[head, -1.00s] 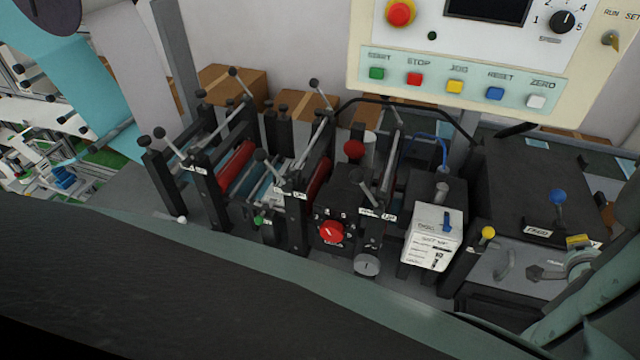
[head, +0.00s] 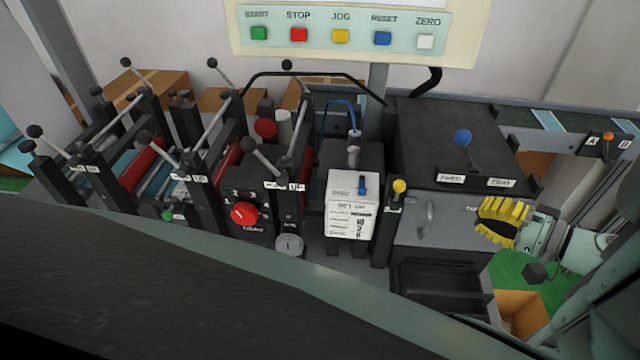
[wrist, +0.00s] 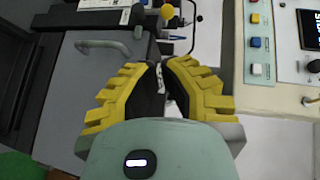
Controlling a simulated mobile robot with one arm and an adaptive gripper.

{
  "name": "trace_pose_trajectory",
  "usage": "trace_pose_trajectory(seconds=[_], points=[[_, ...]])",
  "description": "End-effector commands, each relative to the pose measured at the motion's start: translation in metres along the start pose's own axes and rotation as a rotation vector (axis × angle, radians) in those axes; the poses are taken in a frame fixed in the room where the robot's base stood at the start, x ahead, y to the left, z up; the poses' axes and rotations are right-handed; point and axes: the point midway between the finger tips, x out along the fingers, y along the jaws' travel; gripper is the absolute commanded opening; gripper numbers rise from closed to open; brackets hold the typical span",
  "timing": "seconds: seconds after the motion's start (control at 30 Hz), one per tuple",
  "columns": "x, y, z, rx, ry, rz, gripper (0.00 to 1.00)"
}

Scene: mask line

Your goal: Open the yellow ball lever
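The yellow ball lever (head: 399,186) stands on a dark post to the right of the white-faced box, left of the grey panel with a handle. Its yellow ball shows near the top middle of the wrist view (wrist: 166,11), beyond my fingertips. My gripper (head: 484,212) has yellow ridged fingers and is over the right part of that panel, to the right of the lever and apart from it. In the wrist view the fingertips (wrist: 161,66) are drawn close together, with only a narrow gap and nothing held.
A grey handle (head: 430,218) lies between the lever and my gripper. An open dark bin (head: 440,290) is below. The button panel (head: 350,35) hangs above.

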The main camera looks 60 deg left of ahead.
Motion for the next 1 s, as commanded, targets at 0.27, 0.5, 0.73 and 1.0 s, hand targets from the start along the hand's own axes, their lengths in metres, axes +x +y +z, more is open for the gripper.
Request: trace_pose_trajectory(seconds=[0.27,0.5,0.73,1.0], points=[[-0.001,-0.005,0.008,-0.014,-0.044,-0.029,0.00],[0.000,-0.005,0.008,-0.013,-0.042,-0.027,0.00],[0.014,-0.004,0.009,-0.014,-0.041,-0.028,0.00],[0.060,-0.013,0.011,-0.008,-0.050,-0.030,0.00]])
